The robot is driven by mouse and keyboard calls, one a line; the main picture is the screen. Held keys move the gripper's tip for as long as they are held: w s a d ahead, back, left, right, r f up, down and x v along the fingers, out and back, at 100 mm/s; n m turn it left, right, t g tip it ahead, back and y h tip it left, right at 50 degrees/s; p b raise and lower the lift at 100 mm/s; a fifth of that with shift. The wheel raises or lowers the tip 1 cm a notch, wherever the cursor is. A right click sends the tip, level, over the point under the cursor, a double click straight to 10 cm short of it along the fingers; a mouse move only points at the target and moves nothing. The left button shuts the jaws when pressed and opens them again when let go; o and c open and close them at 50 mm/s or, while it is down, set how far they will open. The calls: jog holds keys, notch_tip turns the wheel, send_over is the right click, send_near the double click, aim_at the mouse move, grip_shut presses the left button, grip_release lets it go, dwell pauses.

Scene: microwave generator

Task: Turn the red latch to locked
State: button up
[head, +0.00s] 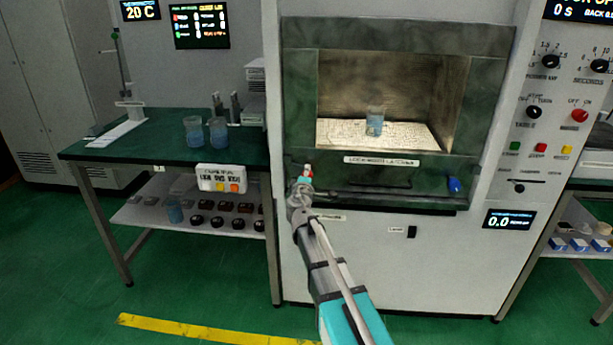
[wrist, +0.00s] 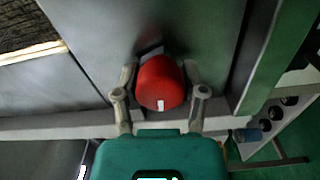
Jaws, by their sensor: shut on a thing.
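The red latch (wrist: 160,84) is a rounded red knob with a small white mark, seen large in the wrist view on the grey front panel. In the head view a bit of the red latch (head: 308,170) shows at the lower left of the microwave's door frame, mostly hidden by my gripper. My gripper (wrist: 160,92) has one finger on each side of the latch and is shut on it; it also shows in the head view (head: 304,180). A blue latch (head: 454,184) sits at the lower right of the same frame.
The microwave chamber (head: 390,85) holds a beaker of blue liquid (head: 375,121). A green-topped table (head: 160,140) with two beakers stands to the left. The control panel (head: 540,110) is at the right. Green floor is open in front.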

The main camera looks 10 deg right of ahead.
jog(key=m, duration=0.4)
dwell(0.4)
jog(key=o, duration=1.1)
jog(key=shift+o, duration=0.2)
jog(key=shift+s, duration=0.1)
jog(key=v, duration=1.1)
jog(key=shift+s, duration=0.35)
